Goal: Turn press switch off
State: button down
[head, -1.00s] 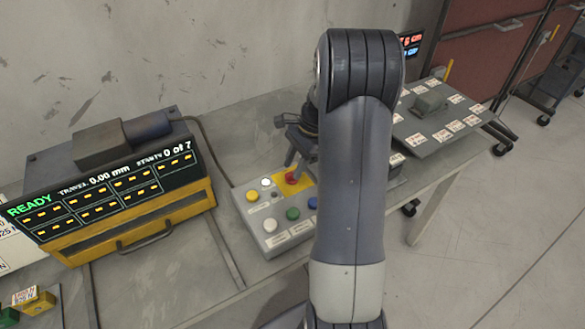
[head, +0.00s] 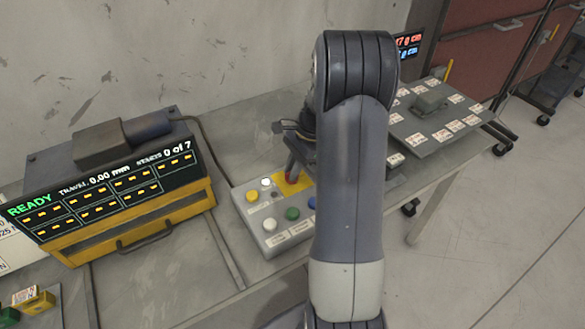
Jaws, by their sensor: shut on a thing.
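A grey control box (head: 253,218) with several coloured buttons stands on the bench left of my arm. Its red button (head: 292,177) sits on a yellow square (head: 305,181) at the back right. My gripper (head: 291,170) is down at the red button, shut on it, and its fingers hide most of it. My arm hides the right part of the box. No label that I can read marks the press switch.
A display unit (head: 110,190) reading READY, 0.00 mm and 0 of 7 stands at the left. White (head: 270,225), green (head: 292,213) and yellow (head: 253,195) buttons are near the gripper. A labelled plate (head: 440,115) lies at the right. Bare bench lies behind the box.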

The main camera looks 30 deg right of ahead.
dwell(0.3)
jog(key=n+g+p, duration=0.1)
jog(key=n, duration=0.3)
jog(key=shift+p, duration=0.3)
jog(key=n+g, duration=0.1)
jog(key=n, duration=0.1)
jog(key=n+g+h+p, duration=0.1)
jog(key=n, duration=0.2)
jog(key=shift+h, duration=0.3)
jog(key=n+g+h, duration=0.1)
jog(key=n, duration=0.3)
jog(key=shift+w+a+n, duration=0.1)
jog(key=shift+n, duration=0.3)
jog(key=shift+n+h, duration=0.9)
jog(key=shift+n, duration=1.1)
jog(key=c, duration=1.4)
grip_release()
